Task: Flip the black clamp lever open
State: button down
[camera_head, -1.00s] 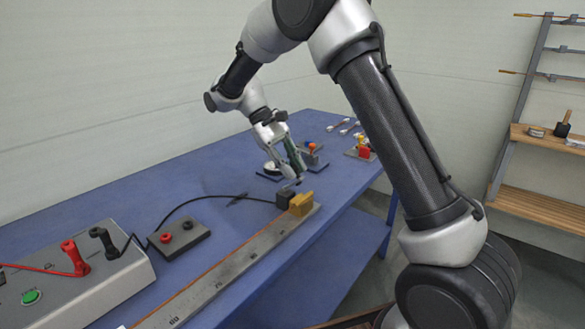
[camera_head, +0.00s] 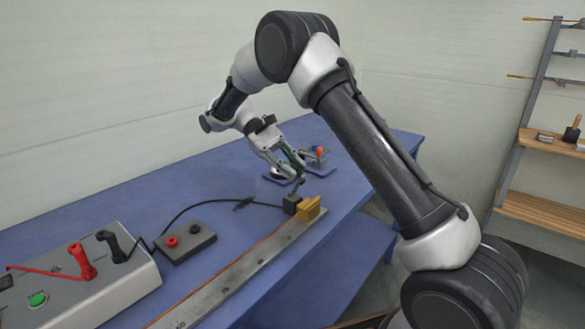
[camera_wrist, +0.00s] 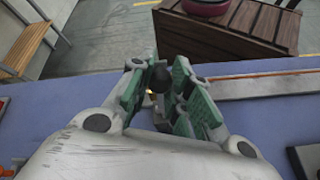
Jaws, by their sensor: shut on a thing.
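The black clamp (camera_head: 291,205) sits at the far end of the long grey graduated bar (camera_head: 240,277), beside a yellow-brown block (camera_head: 310,209). Its black lever (camera_head: 297,188) rises from the clamp towards my fingertips. My gripper (camera_head: 297,168) is above the clamp, pointing down. In the wrist view my gripper (camera_wrist: 158,95) has its green-padded fingers on either side of the lever's dark round knob (camera_wrist: 158,77), and it is shut on the lever. The lower part of the lever is hidden in the wrist view.
A grey box with red and black plugs (camera_head: 85,285) and a small two-socket block (camera_head: 185,243) stand at the left. A small fixture with an orange knob (camera_head: 319,158) stands behind my gripper. The blue table (camera_head: 130,210) is mostly clear.

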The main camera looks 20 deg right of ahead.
jog(key=c, duration=1.3)
grip_release()
jog(key=shift+d, duration=0.1)
